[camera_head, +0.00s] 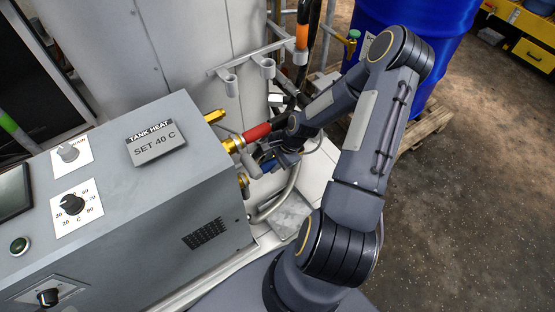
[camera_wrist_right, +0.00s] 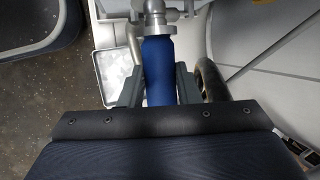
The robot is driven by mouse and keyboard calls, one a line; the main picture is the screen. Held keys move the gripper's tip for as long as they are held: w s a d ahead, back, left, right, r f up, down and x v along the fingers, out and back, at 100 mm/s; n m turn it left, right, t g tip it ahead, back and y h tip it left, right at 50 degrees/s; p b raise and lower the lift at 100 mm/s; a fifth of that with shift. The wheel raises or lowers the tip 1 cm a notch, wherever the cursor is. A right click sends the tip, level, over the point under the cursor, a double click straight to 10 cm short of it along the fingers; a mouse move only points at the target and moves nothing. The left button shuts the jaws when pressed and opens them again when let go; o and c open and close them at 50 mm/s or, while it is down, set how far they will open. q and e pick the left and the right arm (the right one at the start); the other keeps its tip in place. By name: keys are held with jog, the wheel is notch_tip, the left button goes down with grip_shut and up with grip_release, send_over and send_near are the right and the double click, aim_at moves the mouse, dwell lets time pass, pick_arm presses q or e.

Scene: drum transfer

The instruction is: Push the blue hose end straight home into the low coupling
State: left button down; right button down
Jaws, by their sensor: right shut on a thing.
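The blue hose end (camera_head: 268,168) is a blue sleeve, mostly hidden behind my right gripper (camera_head: 278,157) in the head view. In the right wrist view the blue sleeve (camera_wrist_right: 158,75) lies between the two fingers of my right gripper (camera_wrist_right: 157,82), which is shut on it. A silver metal fitting (camera_wrist_right: 155,18) shows at the sleeve's far end. I cannot tell whether the two touch. My left gripper is not in view.
A red hose end (camera_head: 257,133) sits at the upper brass coupling (camera_head: 233,144), close above my gripper. A grey control box (camera_head: 160,195) stands at left. A rack with grey holders (camera_head: 228,82) is behind. A blue drum (camera_head: 440,45) stands on a pallet at the back right.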

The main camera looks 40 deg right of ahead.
aim_at(262, 168)
jog(key=shift+a, duration=0.1)
jog(key=shift+w+a, duration=0.1)
jog(key=shift+a, duration=0.4)
jog(key=shift+a, duration=0.25)
jog(key=shift+w+a, duration=0.15)
jog(key=shift+a, duration=0.95)
jog(key=shift+a, duration=0.25)
jog(key=c, duration=1)
grip_release()
